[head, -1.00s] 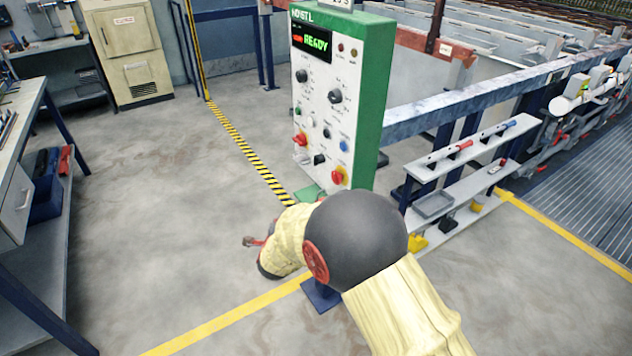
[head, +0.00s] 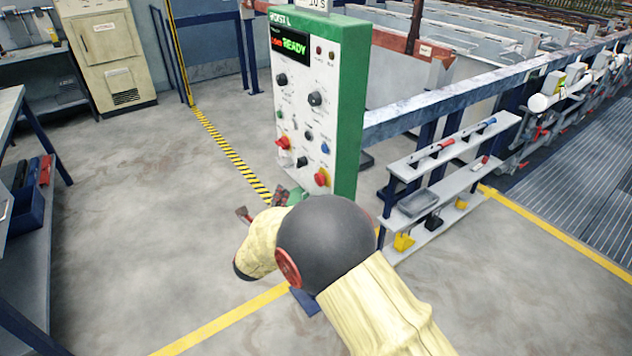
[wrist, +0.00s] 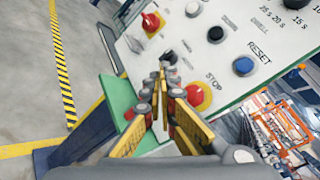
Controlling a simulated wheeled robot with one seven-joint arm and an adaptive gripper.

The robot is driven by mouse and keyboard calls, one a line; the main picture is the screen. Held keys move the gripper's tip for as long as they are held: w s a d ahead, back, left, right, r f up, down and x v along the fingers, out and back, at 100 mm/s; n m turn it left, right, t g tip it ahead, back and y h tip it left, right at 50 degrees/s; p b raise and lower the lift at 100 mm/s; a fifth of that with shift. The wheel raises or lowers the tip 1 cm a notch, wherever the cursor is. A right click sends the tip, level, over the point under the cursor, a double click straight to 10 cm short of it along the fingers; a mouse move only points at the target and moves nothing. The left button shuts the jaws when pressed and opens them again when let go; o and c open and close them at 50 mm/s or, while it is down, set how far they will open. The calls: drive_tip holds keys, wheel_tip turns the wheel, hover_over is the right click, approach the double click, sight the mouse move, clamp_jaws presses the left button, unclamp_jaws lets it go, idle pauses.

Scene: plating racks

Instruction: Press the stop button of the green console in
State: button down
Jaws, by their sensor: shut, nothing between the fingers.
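The green console (head: 347,110) stands upright ahead of me, with a white panel of knobs and buttons and a lit READY display. The red stop button (head: 321,177) is low on the right of that panel; the wrist view shows it as a red cap on a yellow ring (wrist: 204,98), beside the printed word STOP. My gripper (wrist: 163,73) is shut and empty in front of the lower panel. Its fingers overlap the left edge of the stop button in the wrist view; contact cannot be told. In the head view my arm hides much of the gripper.
A blue reset button (wrist: 243,66) and a red rotary switch (wrist: 151,22) are close by on the panel. A grey shelf rack (head: 450,160) with small tools stands right of the console. A workbench (head: 12,100) is at left. The floor left of the console is clear.

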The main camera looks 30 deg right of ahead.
sight(317, 180)
drive_tip(key=d, duration=0.8)
drive_tip(key=shift+w+d, duration=0.15)
drive_tip(key=shift+d, duration=0.2)
drive_tip(key=shift+d+b, duration=0.1)
drive_tip(key=shift+b, duration=0.35)
idle(0.8)
drive_tip(key=shift+d+b, duration=0.3)
drive_tip(key=shift+b, duration=0.1)
drive_tip(key=shift+d+b, duration=0.4)
drive_tip(key=shift+d, duration=0.1)
idle(0.7)
drive_tip(key=shift+a, duration=0.15)
drive_tip(key=shift+a+b, duration=0.3)
drive_tip(key=shift+a, duration=0.5)
